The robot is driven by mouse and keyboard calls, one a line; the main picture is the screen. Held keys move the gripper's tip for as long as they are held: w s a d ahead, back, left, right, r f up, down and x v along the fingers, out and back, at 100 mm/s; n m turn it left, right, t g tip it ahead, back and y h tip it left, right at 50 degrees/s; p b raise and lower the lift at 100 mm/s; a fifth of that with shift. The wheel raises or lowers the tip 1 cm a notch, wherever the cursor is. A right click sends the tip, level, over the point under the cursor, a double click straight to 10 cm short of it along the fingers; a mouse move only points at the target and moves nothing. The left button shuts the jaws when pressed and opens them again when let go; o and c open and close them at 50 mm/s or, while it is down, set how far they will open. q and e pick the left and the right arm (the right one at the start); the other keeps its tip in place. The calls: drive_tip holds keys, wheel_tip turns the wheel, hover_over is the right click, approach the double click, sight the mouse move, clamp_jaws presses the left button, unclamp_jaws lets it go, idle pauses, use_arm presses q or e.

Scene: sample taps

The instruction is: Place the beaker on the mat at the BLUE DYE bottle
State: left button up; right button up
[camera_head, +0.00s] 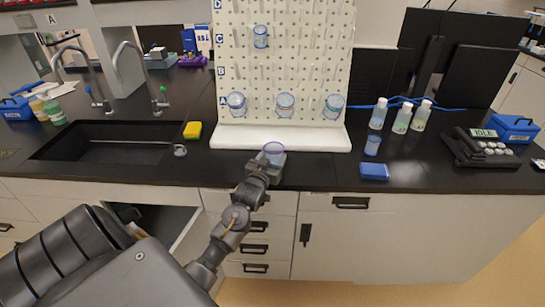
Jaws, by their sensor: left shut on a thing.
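A clear beaker (273,150) with a purplish rim is at the counter's front edge, below the pegboard's white base. My left gripper (268,163) is shut on it; the wrist hides its lower part, so I cannot tell whether it touches the counter. Three bottles stand right of the pegboard: a left one (378,114), a middle one (402,118) and a right one (421,116). Their labels are too small to read. A small blue clear vessel (372,146) stands in front of them. No mat is clearly distinguishable. My right gripper is not in view.
The white pegboard (286,75) holds several glass vessels. A blue box-like item (374,172) lies near the front edge, right of the beaker. The sink (110,143) and a yellow-green sponge (193,130) are left. A dark device (480,147) stands right. Counter between beaker and blue item is clear.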

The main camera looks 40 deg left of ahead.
use_arm(q)
drive_tip(key=o, duration=0.6)
drive_tip(key=shift+f, duration=0.15)
drive_tip(key=o, duration=0.4)
drive_tip(key=shift+o, duration=0.2)
drive_tip(key=shift+r, duration=0.3)
drive_tip(key=b+v, duration=0.2)
drive_tip(key=v, duration=1)
drive_tip(key=shift+f, duration=0.15)
